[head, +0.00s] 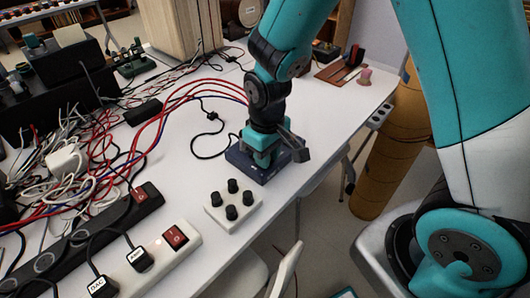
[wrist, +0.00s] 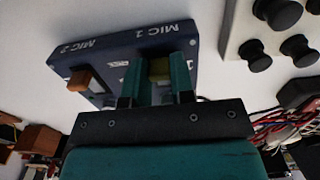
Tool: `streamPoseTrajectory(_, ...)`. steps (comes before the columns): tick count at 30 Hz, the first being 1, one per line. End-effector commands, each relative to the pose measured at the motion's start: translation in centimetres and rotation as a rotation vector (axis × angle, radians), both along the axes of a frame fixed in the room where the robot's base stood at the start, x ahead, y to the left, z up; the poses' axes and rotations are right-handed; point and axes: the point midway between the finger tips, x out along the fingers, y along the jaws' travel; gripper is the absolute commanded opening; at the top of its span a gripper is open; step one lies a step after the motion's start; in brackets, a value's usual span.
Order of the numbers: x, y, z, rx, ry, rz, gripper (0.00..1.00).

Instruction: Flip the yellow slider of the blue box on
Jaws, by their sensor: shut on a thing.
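The blue box (head: 243,166) lies on the white table, with my gripper (head: 264,155) down over its top. In the wrist view the blue box (wrist: 200,32) carries the labels MIC 1 and MIC 2. The yellow slider (wrist: 160,68) sits between the two fingers of my gripper (wrist: 157,82), on the MIC 1 side, and the fingers are shut on it. An orange slider (wrist: 80,82) stands on the MIC 2 side, clear of the fingers. My gripper hides the yellow slider in the head view, and its setting is hard to read.
A white box with several black knobs (head: 232,206) stands close in front of the blue box. Power strips (head: 160,258) and tangled cables lie at the left. Red and blue cables (head: 190,88) arc behind the box.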

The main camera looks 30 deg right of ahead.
Motion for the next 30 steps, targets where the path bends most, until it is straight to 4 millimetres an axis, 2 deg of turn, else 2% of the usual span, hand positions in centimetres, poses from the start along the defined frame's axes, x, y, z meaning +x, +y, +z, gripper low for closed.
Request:
streamPoseTrajectory(1,-0.3,-0.1,-0.1,0.002,0.009,0.001,0.28)
streamPoseTrajectory(4,-0.3,-0.1,-0.1,0.002,0.009,-0.001,0.49)
streamPoseTrajectory(12,-0.2,-0.1,0.0,0.002,0.006,0.0,0.49)
streamPoseTrajectory(16,-0.1,0.0,0.9,0.003,0.003,0.001,0.49)
streamPoseTrajectory(20,-0.1,0.0,3.3,0.004,0.0,0.001,0.49)
streamPoseTrajectory(30,-0.1,0.0,12.0,0.004,0.001,0.001,0.49)
